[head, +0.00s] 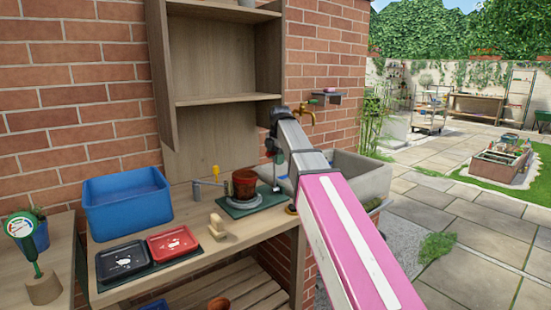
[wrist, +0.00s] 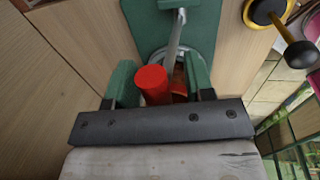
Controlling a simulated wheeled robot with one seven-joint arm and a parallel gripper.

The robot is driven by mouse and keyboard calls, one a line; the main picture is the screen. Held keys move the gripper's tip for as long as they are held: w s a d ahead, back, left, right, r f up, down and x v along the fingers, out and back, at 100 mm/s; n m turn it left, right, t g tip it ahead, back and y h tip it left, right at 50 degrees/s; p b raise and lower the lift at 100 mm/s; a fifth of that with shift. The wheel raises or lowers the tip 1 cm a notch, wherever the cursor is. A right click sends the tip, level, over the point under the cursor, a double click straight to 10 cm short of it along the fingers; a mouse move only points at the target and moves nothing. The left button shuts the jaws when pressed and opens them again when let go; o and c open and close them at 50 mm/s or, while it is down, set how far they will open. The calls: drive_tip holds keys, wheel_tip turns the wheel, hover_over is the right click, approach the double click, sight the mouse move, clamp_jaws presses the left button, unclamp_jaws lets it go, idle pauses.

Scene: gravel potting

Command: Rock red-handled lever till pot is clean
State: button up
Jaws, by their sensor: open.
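The pot (head: 245,184) is dark reddish brown and stands upright on a grey round base on a green board (head: 229,210). The wrist view shows part of the pot (wrist: 180,80) behind the red handle. The lever's red handle (wrist: 152,86) is a short cylinder between the two green fingers of my gripper (wrist: 160,80). My gripper is open, with the handle nearer its left finger. A grey metal bar (wrist: 175,38) runs beyond the handle over the base. In the head view I cannot make out the red handle, and dirt on the pot is too small to judge.
A blue tub (head: 126,203), a black tray (head: 123,262) and a red tray (head: 172,244) are on the bench's left. A wooden brush (head: 218,229) lies before the board. A stone sink (head: 352,176) is right of the bench. A black-and-yellow knobbed object (wrist: 298,53) is close on the right.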

clamp_jaws()
drive_tip(key=s+d+f+t+y, duration=0.1)
drive_tip(key=s+d+f+t, duration=0.1)
drive_tip(key=s+d, duration=0.3)
drive_tip(key=shift+s+f+t+y, duration=0.3)
drive_tip(key=shift+s+f, duration=0.15)
drive_tip(key=shift+s, duration=0.95)
drive_tip(key=shift+d, duration=0.1)
unclamp_jaws()
drive_tip(key=shift+r, duration=0.15)
